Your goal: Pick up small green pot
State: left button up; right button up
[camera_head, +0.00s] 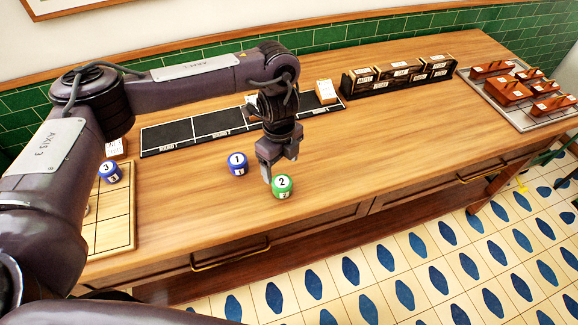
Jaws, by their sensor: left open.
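A small green pot (282,187) with a white top marked 2 stands upright on the wooden counter (370,140), close to its front edge. My left gripper (277,170) points down just above and behind the pot, a little to its left. It is open, with nothing seen between its fingers. One finger comes down close beside the pot; I cannot tell whether it touches. My right gripper is not in view.
A blue pot marked 1 (238,164) stands just left of the gripper. A blue pot marked 3 (110,172) sits on a wooden gridded board (118,232) at left. Black mats (205,126), dark boxes (402,75) and a tray of red-brown boxes (482,73) lie further back.

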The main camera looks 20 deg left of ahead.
aim_at(282, 181)
pick_arm(q)
jog(key=shift+w+f, duration=0.1)
jog(key=shift+f, duration=0.1)
jog(key=f+p, duration=0.1)
jog(key=s+f+p, duration=0.1)
jog(key=shift+s+d+f, duration=0.1)
jog(key=shift+s+f, duration=0.2)
jog(key=shift+f, duration=0.1)
jog(key=f, duration=0.3)
jog(key=shift+w+p, duration=0.25)
jog(key=shift+p, duration=0.05)
jog(key=shift+w+d+f, duration=0.1)
jog(key=shift+f, duration=0.35)
jog(key=c, duration=1)
jog(key=shift+c, duration=0.7)
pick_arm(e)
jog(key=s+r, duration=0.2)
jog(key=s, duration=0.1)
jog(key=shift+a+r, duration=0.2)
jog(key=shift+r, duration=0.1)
pick_arm(q)
jog(key=shift+r, duration=0.1)
